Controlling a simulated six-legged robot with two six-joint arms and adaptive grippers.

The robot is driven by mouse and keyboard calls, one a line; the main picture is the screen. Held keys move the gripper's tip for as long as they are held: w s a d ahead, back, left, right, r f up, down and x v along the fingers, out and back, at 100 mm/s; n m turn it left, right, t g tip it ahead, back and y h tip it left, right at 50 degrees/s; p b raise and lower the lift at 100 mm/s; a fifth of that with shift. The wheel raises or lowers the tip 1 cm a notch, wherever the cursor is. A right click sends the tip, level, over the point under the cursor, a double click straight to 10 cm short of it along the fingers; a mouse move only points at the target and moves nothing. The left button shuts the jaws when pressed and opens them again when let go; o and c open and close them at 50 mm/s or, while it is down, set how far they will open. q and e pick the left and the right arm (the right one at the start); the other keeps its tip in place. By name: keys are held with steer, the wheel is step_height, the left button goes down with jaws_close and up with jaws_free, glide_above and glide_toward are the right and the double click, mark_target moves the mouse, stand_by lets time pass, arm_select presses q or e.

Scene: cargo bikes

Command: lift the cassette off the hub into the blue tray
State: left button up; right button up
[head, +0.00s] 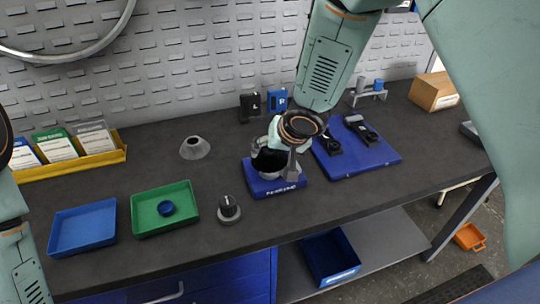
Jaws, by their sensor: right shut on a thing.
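The blue tray (84,228) lies empty at the left front of the bench. My right gripper (278,163) points down over a blue stand (275,187) with white lettering, near the middle of the bench. It is shut on what appears to be the cassette, which its fingers and wrist largely hide. A pale rounded part shows under the fingers, low over the stand. I cannot tell whether the cassette still touches the hub, which is hidden. My left arm shows at the left edge, but its gripper is out of view.
A green tray (142,213) holding a blue ring (165,208) and a black knobbed piece (229,208) stand between the blue tray and the stand. A grey cone (194,147) is behind. A blue mat (380,156) with dark tools lies right. A yellow rack (75,163) holds packets.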

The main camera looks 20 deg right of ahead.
steer(key=shift+w, duration=0.1)
steer(key=shift+c, duration=1.4)
steer(key=shift+r, duration=0.1)
step_height(320, 180, up, 10)
steer(key=p, duration=0.8)
steer(key=shift+f, duration=0.2)
